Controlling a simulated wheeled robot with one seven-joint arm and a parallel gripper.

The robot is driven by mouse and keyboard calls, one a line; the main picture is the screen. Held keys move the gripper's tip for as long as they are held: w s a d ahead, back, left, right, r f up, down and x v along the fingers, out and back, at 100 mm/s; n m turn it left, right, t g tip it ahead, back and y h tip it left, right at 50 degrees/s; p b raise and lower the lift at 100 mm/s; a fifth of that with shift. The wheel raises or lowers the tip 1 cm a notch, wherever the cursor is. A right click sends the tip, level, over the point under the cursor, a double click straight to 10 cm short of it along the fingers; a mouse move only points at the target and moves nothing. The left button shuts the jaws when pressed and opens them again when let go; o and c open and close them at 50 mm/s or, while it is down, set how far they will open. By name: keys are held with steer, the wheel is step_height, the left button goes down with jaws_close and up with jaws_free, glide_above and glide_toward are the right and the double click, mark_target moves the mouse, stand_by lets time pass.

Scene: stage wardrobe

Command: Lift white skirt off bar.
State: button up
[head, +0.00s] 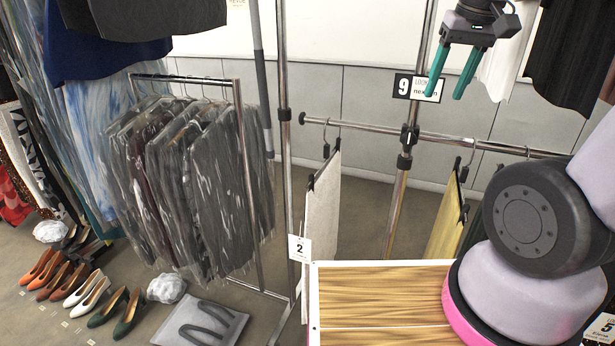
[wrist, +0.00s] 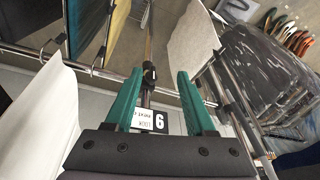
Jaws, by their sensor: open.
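A pale white skirt (head: 322,205) hangs edge-on from a clip hanger on the low chrome bar (head: 358,126); in the wrist view the pale skirt (wrist: 190,38) hangs to the right of the post. Another white garment (head: 503,68) hangs higher at the upper right, beside my gripper, and a white cloth (wrist: 42,115) shows close at the left of the wrist view. I cannot tell for sure which is the task's skirt. My gripper (head: 446,96), with green fingers, is open and empty, pointing down above the low bar; its fingers (wrist: 160,72) show apart in the wrist view.
A yellow skirt (head: 445,218) hangs right of the upright post (head: 405,165). A black garment (head: 570,65) hangs at the upper right. A rack of bagged clothes (head: 190,180) stands left, with shoes (head: 85,290) on the floor. A wooden top (head: 380,300) is in front.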

steer(key=w+a+f+n+g+h, duration=0.25)
steer(key=w+f+n+h, duration=0.35)
steer(key=f, duration=0.4)
steer(key=n+t, duration=1.6)
steer(key=n, duration=1)
glide_toward(326, 153)
steer(key=shift+h, duration=0.4)
steer(key=x, duration=0.8)
steer(key=shift+w+a, duration=0.15)
steer(key=shift+x, duration=1.2)
jaws_close()
